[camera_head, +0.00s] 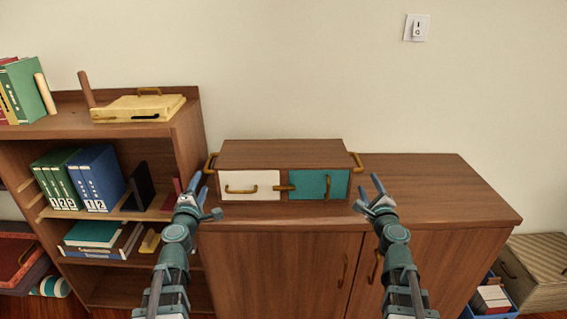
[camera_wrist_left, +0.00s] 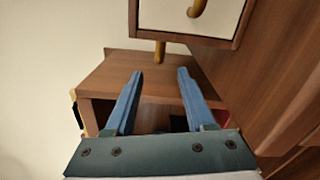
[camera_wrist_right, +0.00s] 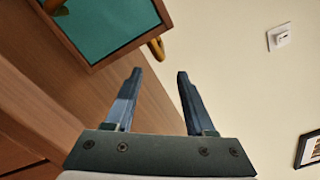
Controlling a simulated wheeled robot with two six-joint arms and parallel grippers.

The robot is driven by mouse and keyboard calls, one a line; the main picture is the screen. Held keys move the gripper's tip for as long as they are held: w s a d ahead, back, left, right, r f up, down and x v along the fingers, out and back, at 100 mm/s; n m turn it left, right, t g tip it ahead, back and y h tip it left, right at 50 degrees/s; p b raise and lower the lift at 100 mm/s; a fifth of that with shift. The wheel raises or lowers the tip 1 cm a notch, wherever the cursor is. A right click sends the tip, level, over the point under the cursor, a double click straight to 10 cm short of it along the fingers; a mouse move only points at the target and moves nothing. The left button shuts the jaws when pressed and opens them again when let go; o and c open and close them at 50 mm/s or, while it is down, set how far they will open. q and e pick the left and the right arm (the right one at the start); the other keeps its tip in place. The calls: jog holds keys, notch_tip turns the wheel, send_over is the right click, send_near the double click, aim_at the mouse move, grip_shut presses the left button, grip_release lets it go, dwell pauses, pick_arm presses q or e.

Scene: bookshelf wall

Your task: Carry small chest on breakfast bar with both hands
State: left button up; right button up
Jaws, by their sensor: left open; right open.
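The small chest (camera_head: 282,155) is a brown wooden box with a white left front and a teal right front. It sits on top of the wooden cabinet (camera_head: 440,190), with a brass handle on each side. My left gripper (camera_head: 192,184) is open and empty, in front of the left side handle (camera_head: 210,163). My right gripper (camera_head: 370,190) is open and empty, in front of and to the right of the right side handle (camera_head: 356,161). The left wrist view shows the white front (camera_wrist_left: 193,14); the right wrist view shows the teal front (camera_wrist_right: 110,25) and right handle (camera_wrist_right: 157,48). Neither gripper touches the chest.
A bookshelf (camera_head: 188,120) with binders and a yellow case (camera_head: 140,107) stands at the left. The cabinet top right of the chest is clear. A striped box (camera_head: 537,270) and a blue crate (camera_head: 490,300) stand on the floor at right.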

aim_at(209, 159)
pick_arm(q)
jog(key=shift+w, duration=0.1)
pick_arm(e)
jog(key=shift+w+r, duration=0.1)
pick_arm(q)
jog(key=w, duration=1.4)
jog(key=shift+a, duration=0.15)
pick_arm(e)
jog(key=w, duration=1.4)
jog(key=shift+a, duration=0.1)
pick_arm(q)
jog(key=shift+s, duration=0.1)
pick_arm(e)
jog(key=shift+s, duration=0.1)
pick_arm(q)
grip_shut()
pick_arm(e)
grip_shut()
